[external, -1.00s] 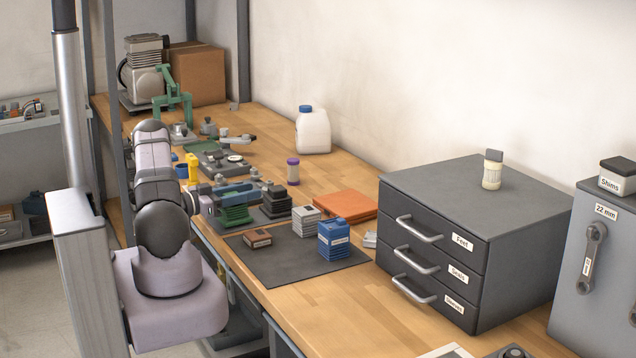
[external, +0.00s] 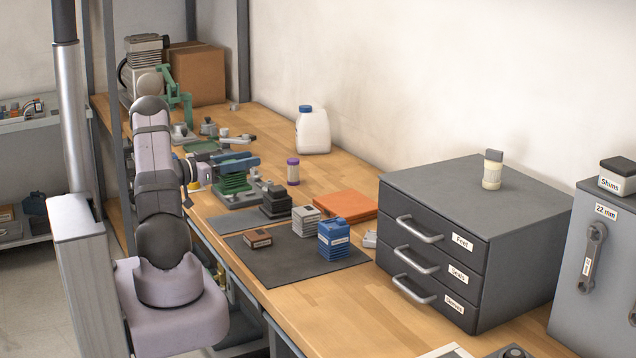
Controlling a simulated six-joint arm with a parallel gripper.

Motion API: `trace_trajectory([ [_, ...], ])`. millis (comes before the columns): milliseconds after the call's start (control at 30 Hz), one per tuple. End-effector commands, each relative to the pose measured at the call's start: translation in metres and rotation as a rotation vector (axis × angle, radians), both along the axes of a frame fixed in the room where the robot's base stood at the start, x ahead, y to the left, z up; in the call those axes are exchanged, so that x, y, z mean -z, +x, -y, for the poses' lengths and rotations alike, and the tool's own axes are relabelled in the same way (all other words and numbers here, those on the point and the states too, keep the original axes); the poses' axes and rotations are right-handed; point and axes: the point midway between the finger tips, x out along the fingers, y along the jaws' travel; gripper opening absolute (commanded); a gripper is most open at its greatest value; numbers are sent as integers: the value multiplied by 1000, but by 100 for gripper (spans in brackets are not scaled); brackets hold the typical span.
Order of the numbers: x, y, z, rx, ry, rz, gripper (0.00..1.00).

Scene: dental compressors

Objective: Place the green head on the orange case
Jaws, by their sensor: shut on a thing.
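The green head (external: 233,184), a finned block, is in the middle left of the external view. My gripper (external: 236,166) is shut on it from above and holds it up over the bench, near a grey fixture (external: 240,200). The fingertips are small and partly hidden, so their exact hold is hard to see. The orange case (external: 345,206) lies flat on the bench to the right of the head, with a clear top.
A dark mat (external: 285,270) holds a blue block (external: 333,239), a light grey finned block (external: 306,221) and a small brown block (external: 257,238).

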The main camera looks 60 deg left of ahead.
Motion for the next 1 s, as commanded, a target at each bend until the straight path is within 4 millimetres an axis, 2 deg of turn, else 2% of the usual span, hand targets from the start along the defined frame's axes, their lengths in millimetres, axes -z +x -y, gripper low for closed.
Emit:
trace_trajectory([
  [167,5,21,-2,11,4,3,0],
  [267,9,47,-3,21,7,4,0],
  [467,11,121,1,37,8,8,0],
  [600,3,176,12,40,9,9,0],
  [700,-5,210,24,40,8,10,0],
  [833,-16,245,39,39,6,9,0],
  [1000,-28,271,54,37,4,7,0],
])
